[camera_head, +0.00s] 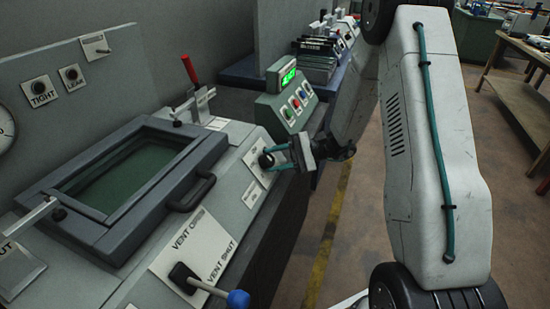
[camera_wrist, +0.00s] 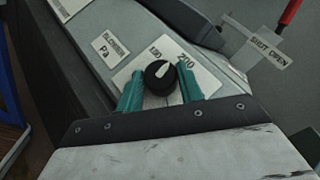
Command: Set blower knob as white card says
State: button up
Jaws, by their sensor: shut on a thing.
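The blower knob (camera_wrist: 160,77) is a round black knob with a white pointer, on a pale plate (camera_wrist: 127,83) marked "100" and "200". The pointer aims up and right, roughly between the two marks. My gripper (camera_wrist: 161,88) has teal fingers on both sides of the knob, shut on it. In the head view my gripper (camera_head: 283,156) reaches the knob (camera_head: 265,160) at the machine's right edge. A small white label (camera_wrist: 107,46) beside the plate reads "Pa" under a word I cannot read surely. I cannot tell which card gives the setting.
A lidded window (camera_head: 130,172) with a dark handle fills the machine top. A blue-tipped vent lever (camera_head: 236,299) is in front. A red-handled lever (camera_head: 190,72) stands behind. A control box (camera_head: 284,100) with a green display is beyond. Open floor (camera_head: 345,225) lies right.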

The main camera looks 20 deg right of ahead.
jog(key=shift+m+t+y, duration=0.3)
jog(key=shift+m+t, duration=0.6)
jog(key=shift+m, duration=0.2)
jog(key=o, duration=1)
jog(key=shift+s, duration=0.1)
jog(key=d, duration=0.2)
jog(key=s+d, duration=0.1)
jog(key=d, duration=0.4)
jog(key=shift+s+d+f, duration=0.15)
jog(key=shift+d+f, duration=0.15)
jog(key=shift+f, duration=0.1)
